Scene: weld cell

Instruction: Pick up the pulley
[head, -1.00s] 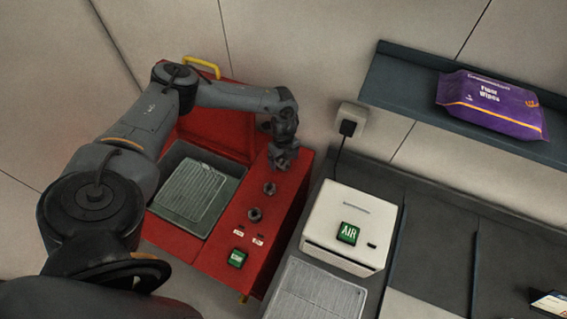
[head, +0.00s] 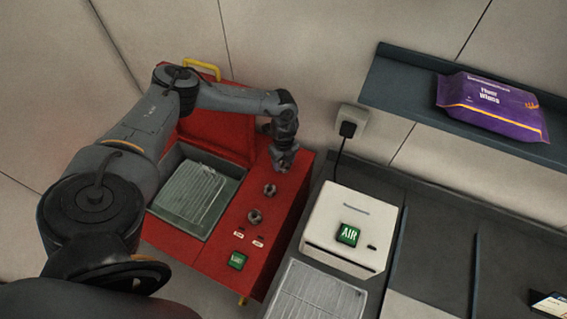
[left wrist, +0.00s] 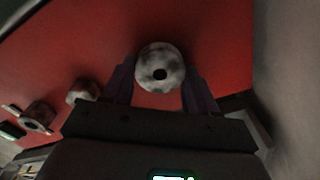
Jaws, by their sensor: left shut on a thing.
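The pulley (left wrist: 160,67) shows in the left wrist view as a round, mottled grey piece with a dark centre hole, over the red top of the machine. My left gripper (head: 283,165) is at the far end of that red top in the head view. It also shows in the left wrist view (left wrist: 160,88), with a finger on each side of the pulley, shut on it. In the head view the gripper hides the pulley. I cannot tell whether the pulley still touches the red surface. My right gripper is not in view.
Two more round grey pieces, one nearer the gripper (head: 269,190) and one farther (head: 254,215), stand in line on the red machine (head: 262,262). A green button (head: 237,260) lies beyond them. A white AIR box (head: 335,215) stands to the right. The wall is close behind.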

